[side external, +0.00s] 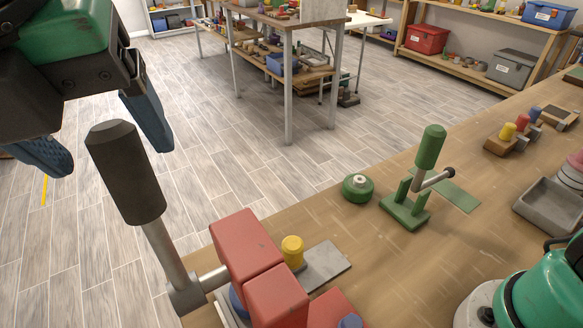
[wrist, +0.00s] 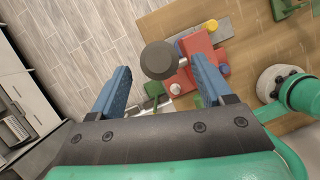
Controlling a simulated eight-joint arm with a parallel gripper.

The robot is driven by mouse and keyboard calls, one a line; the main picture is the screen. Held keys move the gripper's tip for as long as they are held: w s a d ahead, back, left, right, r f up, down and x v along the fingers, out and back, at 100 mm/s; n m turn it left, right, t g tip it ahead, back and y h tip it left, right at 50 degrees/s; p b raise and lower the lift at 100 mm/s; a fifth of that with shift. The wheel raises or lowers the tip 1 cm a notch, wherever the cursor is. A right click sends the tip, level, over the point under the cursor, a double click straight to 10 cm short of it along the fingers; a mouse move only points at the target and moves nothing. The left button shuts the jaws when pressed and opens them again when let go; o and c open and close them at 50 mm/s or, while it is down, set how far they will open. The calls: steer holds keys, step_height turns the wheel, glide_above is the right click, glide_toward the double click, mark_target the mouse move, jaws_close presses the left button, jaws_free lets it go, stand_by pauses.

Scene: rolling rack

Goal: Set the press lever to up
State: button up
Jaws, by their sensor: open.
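A lever with a dark grey cylindrical handle (side external: 125,172) and a metal rod stands steeply, leaning left, in the side view. Its rod meets a pivot beside a red block-shaped press body (side external: 245,248). In the wrist view the handle (wrist: 159,60) shows nearly end-on as a dark round knob in front of the red body (wrist: 200,50). My gripper (side external: 97,143) is open, with blue fingers apart on either side of the handle's top in the picture. In the wrist view my gripper (wrist: 161,72) frames the knob between its fingertips. Contact is not visible.
A smaller green lever (side external: 430,150) on a green base and a green round part (side external: 357,188) stand on the wooden bench (side external: 370,265). A yellow knob (side external: 292,250) is beside the red body. A green and white machine (side external: 540,290) occupies the bench's right front.

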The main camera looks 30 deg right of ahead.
mark_target(131, 169)
steer(key=shift+x, duration=2.15)
steer(key=shift+c, duration=0.2)
jaws_close()
steer(key=shift+s, duration=0.1)
